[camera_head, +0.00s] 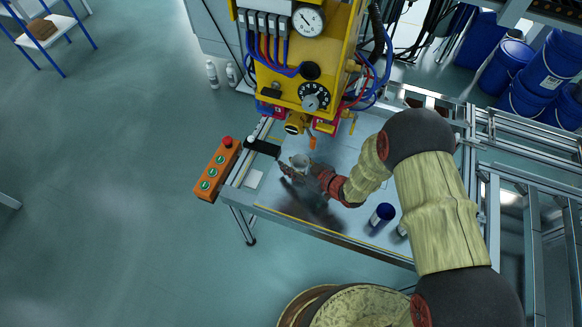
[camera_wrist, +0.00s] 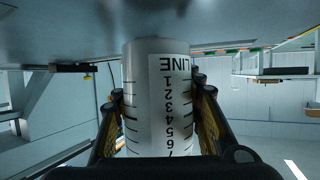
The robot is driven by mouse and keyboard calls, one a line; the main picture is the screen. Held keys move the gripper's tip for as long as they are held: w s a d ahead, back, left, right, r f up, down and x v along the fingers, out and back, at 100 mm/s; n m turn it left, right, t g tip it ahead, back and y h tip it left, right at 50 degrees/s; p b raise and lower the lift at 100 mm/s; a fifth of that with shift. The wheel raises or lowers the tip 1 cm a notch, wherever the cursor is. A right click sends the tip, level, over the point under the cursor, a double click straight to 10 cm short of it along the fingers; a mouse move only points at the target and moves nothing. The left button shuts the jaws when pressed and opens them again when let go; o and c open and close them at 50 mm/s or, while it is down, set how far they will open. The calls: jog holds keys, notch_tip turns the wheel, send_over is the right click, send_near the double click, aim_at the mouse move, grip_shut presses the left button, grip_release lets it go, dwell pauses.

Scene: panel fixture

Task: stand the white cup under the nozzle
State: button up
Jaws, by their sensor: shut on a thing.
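The white cup (camera_wrist: 150,95) fills the middle of the wrist view, with black scale marks and lettering that reads upside down. My gripper (camera_wrist: 152,112) is shut on its sides, one finger on each. In the head view the cup (camera_head: 299,161) shows small at the end of my gripper (camera_head: 302,174), above or on the bench top; I cannot tell whether it touches. A brass-coloured nozzle-like part (camera_head: 295,125) hangs under the yellow panel, higher in the picture than the cup. An orange-tipped part (camera_head: 312,142) hangs just right of it. The cup looks nearer the bench front than both.
The yellow panel (camera_head: 285,85) with gauge, dial and hoses stands over the back of the bench (camera_head: 345,225). An orange button box (camera_head: 218,170) is on the bench's left edge. A dark blue container (camera_head: 382,215) stands near the front edge, right of my gripper.

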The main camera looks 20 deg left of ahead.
aim_at(305, 173)
jog(key=shift+f, duration=0.95)
jog(key=shift+f+b, duration=0.2)
jog(key=shift+b, duration=0.2)
jog(key=o, duration=0.9)
jog(key=shift+o, duration=0.2)
jog(key=shift+r, duration=0.1)
jog(key=shift+r, duration=0.2)
jog(key=p+v, duration=0.4)
jog(key=v, duration=0.8)
